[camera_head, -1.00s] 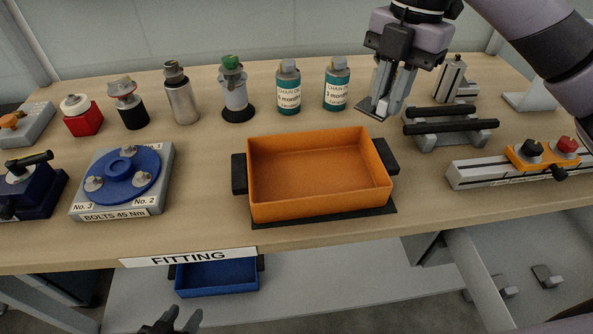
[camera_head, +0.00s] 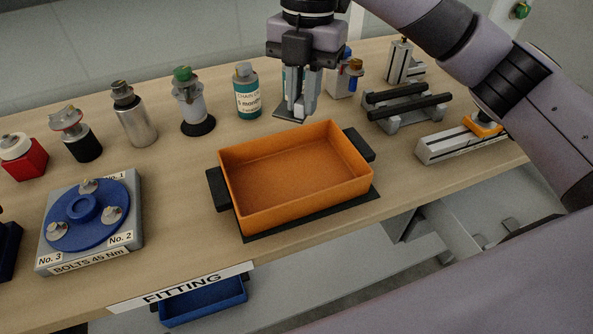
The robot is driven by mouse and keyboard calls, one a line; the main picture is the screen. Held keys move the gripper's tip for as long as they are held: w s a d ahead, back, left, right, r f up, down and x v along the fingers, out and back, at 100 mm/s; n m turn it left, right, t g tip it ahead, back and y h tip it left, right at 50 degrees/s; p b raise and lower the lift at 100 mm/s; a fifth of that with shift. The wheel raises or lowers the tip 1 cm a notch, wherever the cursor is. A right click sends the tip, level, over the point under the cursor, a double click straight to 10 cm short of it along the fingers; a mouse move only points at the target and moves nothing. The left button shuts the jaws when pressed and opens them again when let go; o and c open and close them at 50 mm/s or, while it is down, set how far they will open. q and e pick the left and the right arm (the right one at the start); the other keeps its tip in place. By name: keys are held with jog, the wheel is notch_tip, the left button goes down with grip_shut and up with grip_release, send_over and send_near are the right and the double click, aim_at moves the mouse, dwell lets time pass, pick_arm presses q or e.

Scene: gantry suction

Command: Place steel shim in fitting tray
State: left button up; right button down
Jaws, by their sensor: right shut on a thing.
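The orange fitting tray (camera_head: 305,207) sits on a dark mat on the bench, with black handles on its left and right sides. It is empty inside. My right gripper (camera_head: 297,108) hangs just behind the tray's back wall, pointing down. It is shut on the steel shim (camera_head: 284,114), a thin dark grey plate at the fingertips. The shim is held above the bench, outside the tray, and is partly hidden by the fingers. My left gripper is not in view.
Bottles, including a teal-labelled one (camera_head: 247,92), stand along the back. A grey block with a blue disc (camera_head: 88,224) lies left of the tray. A black-railed stand (camera_head: 401,108) and a metal rail (camera_head: 447,146) are to the right. A blue bin (camera_head: 203,303) is below the bench.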

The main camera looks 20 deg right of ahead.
aim_at(300, 183)
notch_tip(300, 183, down, 16)
jog(key=shift+f, duration=0.1)
dwell(0.5)
jog(key=c, duration=1.1)
grip_release()
jog(key=r, duration=0.8)
jog(key=w+d+r, duration=0.1)
jog(key=r, duration=0.3)
